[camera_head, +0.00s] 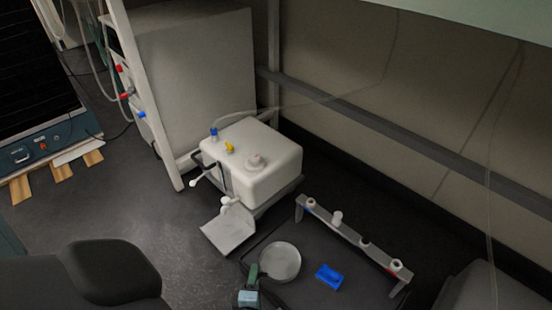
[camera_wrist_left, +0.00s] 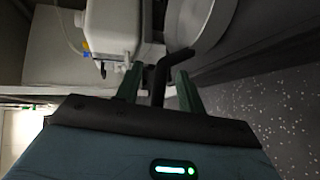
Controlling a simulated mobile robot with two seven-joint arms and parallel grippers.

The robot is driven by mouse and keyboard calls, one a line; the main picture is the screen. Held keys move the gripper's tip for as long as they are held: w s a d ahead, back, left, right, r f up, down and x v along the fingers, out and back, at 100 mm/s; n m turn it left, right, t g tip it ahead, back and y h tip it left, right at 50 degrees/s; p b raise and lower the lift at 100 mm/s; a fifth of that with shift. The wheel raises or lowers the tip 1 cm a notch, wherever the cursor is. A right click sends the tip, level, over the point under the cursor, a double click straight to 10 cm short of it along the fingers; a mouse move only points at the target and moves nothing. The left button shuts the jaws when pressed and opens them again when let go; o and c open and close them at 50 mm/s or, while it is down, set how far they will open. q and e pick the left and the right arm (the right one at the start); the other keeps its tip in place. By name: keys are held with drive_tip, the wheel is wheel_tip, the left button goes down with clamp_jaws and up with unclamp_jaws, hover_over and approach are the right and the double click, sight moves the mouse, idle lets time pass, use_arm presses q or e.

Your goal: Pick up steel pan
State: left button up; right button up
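In the head view my left gripper (camera_head: 252,273) is beside the pan's lower left edge. My right gripper is not in view.
A blue block (camera_head: 329,276) lies right of the pan. A low rail (camera_head: 350,236) with several white fittings stands behind it. A white tank (camera_head: 252,160) with colored caps and a grey plate (camera_head: 229,229) are behind and left. Open floor (camera_head: 90,205) lies left.

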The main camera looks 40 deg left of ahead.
use_arm(q)
clamp_jaws()
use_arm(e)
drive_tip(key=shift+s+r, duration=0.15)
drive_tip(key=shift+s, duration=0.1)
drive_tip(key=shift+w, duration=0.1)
